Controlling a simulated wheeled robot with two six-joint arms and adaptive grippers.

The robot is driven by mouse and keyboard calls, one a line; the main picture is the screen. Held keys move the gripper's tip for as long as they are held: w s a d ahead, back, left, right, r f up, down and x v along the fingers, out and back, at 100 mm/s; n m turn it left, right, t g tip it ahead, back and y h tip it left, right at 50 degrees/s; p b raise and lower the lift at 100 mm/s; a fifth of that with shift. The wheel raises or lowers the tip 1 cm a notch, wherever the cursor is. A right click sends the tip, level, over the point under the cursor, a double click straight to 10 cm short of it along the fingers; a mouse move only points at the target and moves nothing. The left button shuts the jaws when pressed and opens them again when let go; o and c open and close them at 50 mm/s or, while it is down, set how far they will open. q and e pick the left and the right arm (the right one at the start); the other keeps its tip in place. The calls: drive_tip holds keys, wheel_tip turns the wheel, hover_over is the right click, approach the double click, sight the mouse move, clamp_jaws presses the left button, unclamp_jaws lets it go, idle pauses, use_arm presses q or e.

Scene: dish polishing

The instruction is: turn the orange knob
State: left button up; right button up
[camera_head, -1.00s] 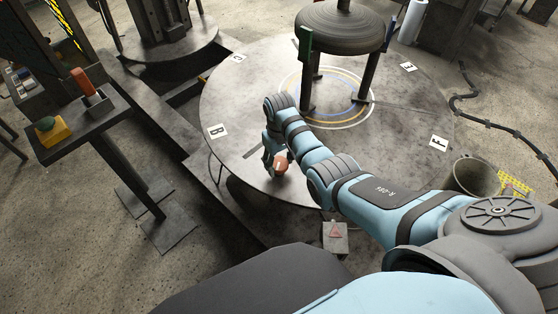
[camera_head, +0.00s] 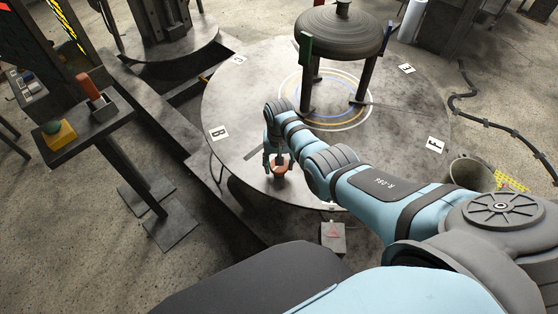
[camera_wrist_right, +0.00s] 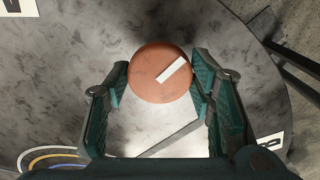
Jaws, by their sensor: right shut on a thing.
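The orange knob (camera_wrist_right: 156,80) is a round disc with a white bar on its top, standing near the edge of the round grey table. The bar points up and right in the wrist view. The knob also shows, small and partly covered, in the head view (camera_head: 282,171). My right gripper (camera_wrist_right: 160,70) has one green-padded finger on each side of the knob and is shut on it. In the head view the right gripper (camera_head: 278,164) reaches down to the knob from above. My left gripper is not in view.
The round table (camera_head: 240,110) carries letter plates and a dark round-topped stand (camera_head: 340,35) at its back. A pedestal with a red-orange lever (camera_head: 88,86) and a yellow button box (camera_head: 58,134) stands at the left. A bucket (camera_head: 470,173) is on the floor at the right.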

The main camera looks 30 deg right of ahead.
drive_tip(key=m+p, duration=0.1)
drive_tip(key=m, duration=0.4)
drive_tip(key=shift+r+m, duration=0.1)
drive_tip(key=shift+m, duration=0.3)
drive_tip(key=m, duration=0.4)
drive_tip(key=shift+w+p, duration=0.1)
drive_tip(key=shift+p, duration=0.2)
drive_tip(key=shift+m, duration=1.2)
drive_tip(key=o, duration=1.2)
drive_tip(key=shift+d, duration=0.1)
drive_tip(key=shift+c, duration=0.2)
drive_tip(key=shift+r, duration=0.2)
wheel_tip(320, 180, up, 11)
drive_tip(key=shift+r, duration=0.2)
